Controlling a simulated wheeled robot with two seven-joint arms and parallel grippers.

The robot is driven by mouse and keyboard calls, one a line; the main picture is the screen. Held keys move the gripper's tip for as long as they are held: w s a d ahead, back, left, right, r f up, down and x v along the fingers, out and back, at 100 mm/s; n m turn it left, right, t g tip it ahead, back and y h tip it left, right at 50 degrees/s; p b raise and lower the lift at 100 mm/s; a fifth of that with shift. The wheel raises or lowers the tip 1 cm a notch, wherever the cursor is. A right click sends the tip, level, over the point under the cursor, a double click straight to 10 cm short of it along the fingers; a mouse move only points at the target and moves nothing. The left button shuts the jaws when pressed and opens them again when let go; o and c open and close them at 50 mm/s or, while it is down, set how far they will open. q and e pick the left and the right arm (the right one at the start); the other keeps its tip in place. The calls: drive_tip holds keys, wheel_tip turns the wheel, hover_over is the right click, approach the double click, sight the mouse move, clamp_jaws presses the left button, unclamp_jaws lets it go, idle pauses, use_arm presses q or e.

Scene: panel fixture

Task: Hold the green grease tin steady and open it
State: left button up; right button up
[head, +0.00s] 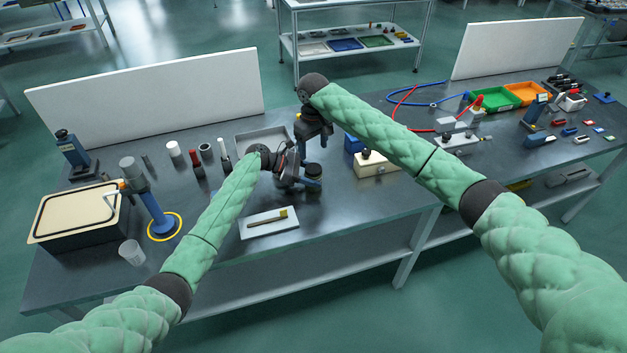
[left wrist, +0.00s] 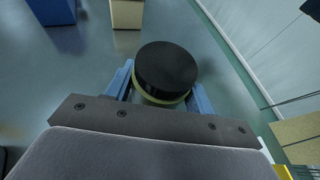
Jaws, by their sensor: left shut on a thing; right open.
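The grease tin shows a black lid (head: 314,169) in the head view, next to the grey tray. In the left wrist view I see its round black lid (left wrist: 167,66) from above, with a yellow-green body (left wrist: 158,98) below it. My left gripper (head: 309,182) is shut on the tin's body, and its blue fingers (left wrist: 160,90) stand on either side. The lid is on the tin. My right gripper (head: 314,143) is open, above and behind the tin in the head view, apart from the lid. Its fingertips are partly hidden.
A white tray (head: 255,233) with a brush-like tool lies in front. A grey tray (head: 245,137) is behind the left gripper. A cream block (head: 376,168) and a blue box (head: 352,143) stand right of the tin. Bottles and a blue stand (head: 159,219) are left.

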sight(313, 168)
use_arm(q)
clamp_jaws()
use_arm(e)
drive_tip(key=m, duration=0.6)
drive_tip(key=shift+m, duration=0.3)
drive_tip(key=m, duration=2)
drive_tip(key=shift+f+m, duration=0.3)
drive_tip(key=shift+f, duration=3.75)
drive_tip(key=shift+c, duration=0.3)
